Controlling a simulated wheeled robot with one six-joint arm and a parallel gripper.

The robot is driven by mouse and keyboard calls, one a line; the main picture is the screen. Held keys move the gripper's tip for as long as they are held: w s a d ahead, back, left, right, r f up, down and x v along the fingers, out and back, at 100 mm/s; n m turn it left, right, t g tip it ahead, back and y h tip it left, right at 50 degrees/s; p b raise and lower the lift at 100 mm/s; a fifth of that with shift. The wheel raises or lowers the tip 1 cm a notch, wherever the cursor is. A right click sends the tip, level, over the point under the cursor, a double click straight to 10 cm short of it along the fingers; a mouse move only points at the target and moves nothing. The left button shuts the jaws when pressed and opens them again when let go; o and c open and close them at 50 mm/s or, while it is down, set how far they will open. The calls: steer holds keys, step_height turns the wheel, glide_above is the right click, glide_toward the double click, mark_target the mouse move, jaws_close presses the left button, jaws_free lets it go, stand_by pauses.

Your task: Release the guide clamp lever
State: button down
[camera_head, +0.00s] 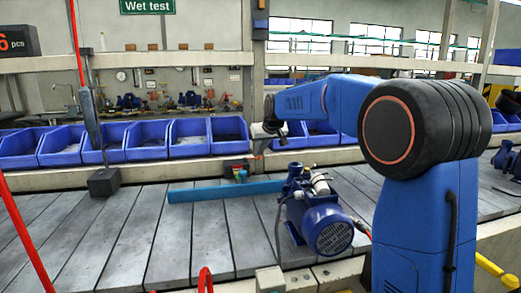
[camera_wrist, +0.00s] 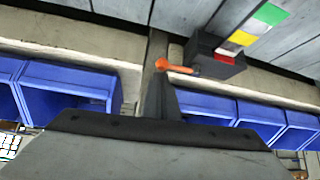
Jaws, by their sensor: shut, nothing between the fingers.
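The guide clamp shows in the wrist view as a dark block (camera_wrist: 210,54) with an orange lever (camera_wrist: 180,69) that sticks out to the left. The lever's rounded end lies just beyond my gripper (camera_wrist: 158,78); I cannot tell whether they touch. My gripper's fingers are shut and empty. In the head view my gripper (camera_head: 260,152) points down at the conveyor's far edge, just right of the small dark clamp block (camera_head: 236,164). The lever is not clear there. A blue guide rail (camera_head: 215,191) lies across the conveyor in front of the block.
A blue pump with a motor (camera_head: 328,232) stands on the grey slatted conveyor (camera_head: 130,240), right of the rail. Several blue bins (camera_head: 145,153) line the far side. A dark hanging block (camera_head: 104,181) is at left. Red, yellow and green patches (camera_wrist: 243,38) show near the clamp.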

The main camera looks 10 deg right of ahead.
mark_target(258, 157)
steer(key=shift+s+a+m+h, duration=0.1)
steer(key=shift+s+m+h, duration=0.25)
steer(key=shift+m+h, duration=0.2)
steer(key=shift+s+a+m+h, duration=0.2)
steer(key=shift+s+m+h, duration=0.15)
steer(key=shift+s+m, duration=0.3)
steer(key=shift+s+a, duration=0.3)
steer(key=shift+s, duration=0.15)
steer(key=a+m+h, duration=0.1)
steer(key=m, duration=0.1)
steer(key=s+a+m+g+h, duration=0.1)
steer(key=m+h, duration=0.1)
steer(key=s+a+m+h, duration=0.1)
steer(key=m, duration=0.1)
steer(key=shift+m+g+h, duration=0.3)
steer(key=shift+m+g, duration=0.1)
steer(key=shift+s, duration=0.15)
stand_by(1.2)
